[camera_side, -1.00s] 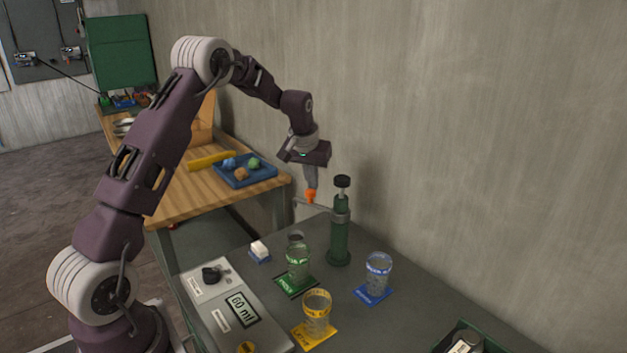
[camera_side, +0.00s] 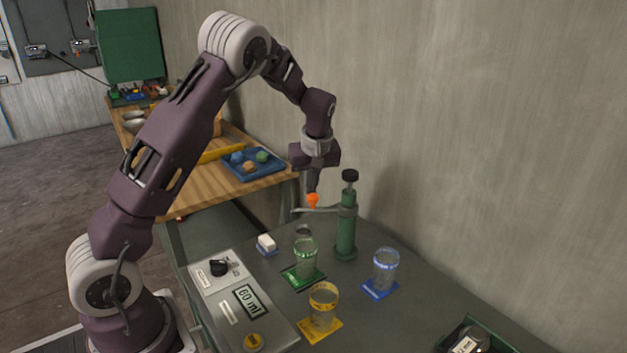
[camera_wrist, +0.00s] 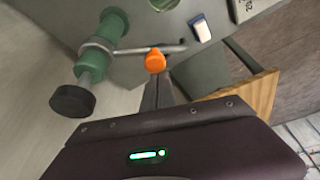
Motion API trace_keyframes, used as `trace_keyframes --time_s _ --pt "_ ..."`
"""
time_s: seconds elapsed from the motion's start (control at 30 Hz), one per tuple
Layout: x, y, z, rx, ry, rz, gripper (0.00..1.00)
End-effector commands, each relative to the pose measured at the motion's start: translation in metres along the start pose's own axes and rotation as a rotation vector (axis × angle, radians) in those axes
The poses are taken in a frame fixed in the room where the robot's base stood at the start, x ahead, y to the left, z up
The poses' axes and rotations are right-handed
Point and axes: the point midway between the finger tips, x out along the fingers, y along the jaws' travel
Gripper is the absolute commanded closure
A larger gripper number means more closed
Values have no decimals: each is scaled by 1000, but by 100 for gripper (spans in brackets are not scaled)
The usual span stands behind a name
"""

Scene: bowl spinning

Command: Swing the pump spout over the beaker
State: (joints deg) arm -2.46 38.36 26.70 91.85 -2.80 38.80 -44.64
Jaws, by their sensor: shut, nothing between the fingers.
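The green pump (camera_side: 346,225) with a black top knob (camera_side: 350,175) stands upright on the grey table. Its thin metal spout (camera_side: 325,210) points left in the side view and carries an orange knob (camera_side: 312,200). The orange knob (camera_wrist: 155,62) also shows in the wrist view, just beyond my fingertips. My gripper (camera_side: 312,187) is shut and empty, pointing down at the knob; I cannot tell whether it touches. A green-marked beaker (camera_side: 306,258) is in front of the spout, a yellow-marked beaker (camera_side: 322,306) nearer the camera, and a blue-marked beaker (camera_side: 384,268) right of the pump.
A control box (camera_side: 240,298) reading 60 ml lies left of the beakers. A small white block (camera_side: 266,242) sits behind it. A dark green tray (camera_side: 480,335) is at the front right. The wall (camera_side: 480,130) rises close behind the pump.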

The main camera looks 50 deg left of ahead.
Motion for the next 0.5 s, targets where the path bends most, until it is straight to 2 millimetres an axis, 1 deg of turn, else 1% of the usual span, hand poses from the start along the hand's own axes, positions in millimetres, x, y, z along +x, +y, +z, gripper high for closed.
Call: trace_keyframes --time_s 0.3,0.5 --pt "-9 -5 26 -260 1 -96 100" --pt "-13 -6 38 -392 1 -143 100"
